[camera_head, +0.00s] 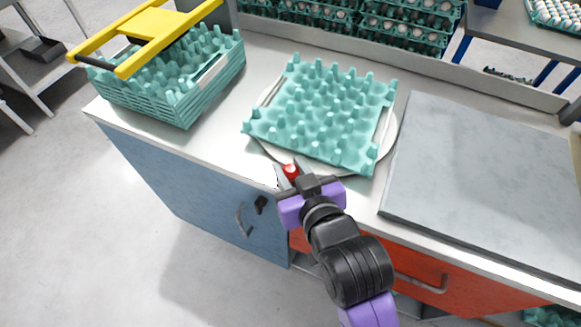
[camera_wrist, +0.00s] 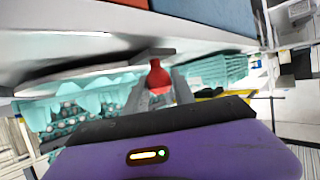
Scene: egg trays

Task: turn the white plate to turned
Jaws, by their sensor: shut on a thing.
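The round white plate (camera_head: 390,138) lies on the white counter, with a teal egg tray (camera_head: 325,110) on top covering most of it. The tray sits askew to the counter edge. A red knob (camera_head: 291,170) is at the plate's front edge, near the counter's front. My gripper (camera_head: 288,174) is shut on the red knob, with one finger on each side. In the wrist view the red knob (camera_wrist: 158,77) stands between the two fingers. The plate's edge (camera_wrist: 90,78) shows there to the left. How the knob joins the plate is hidden.
A stack of teal trays (camera_head: 185,85) with a yellow handle frame (camera_head: 150,30) stands at the left. A grey slab (camera_head: 485,185) lies close to the plate's right. Racks of filled egg trays (camera_head: 400,30) stand behind the counter. Bare counter shows left of the plate.

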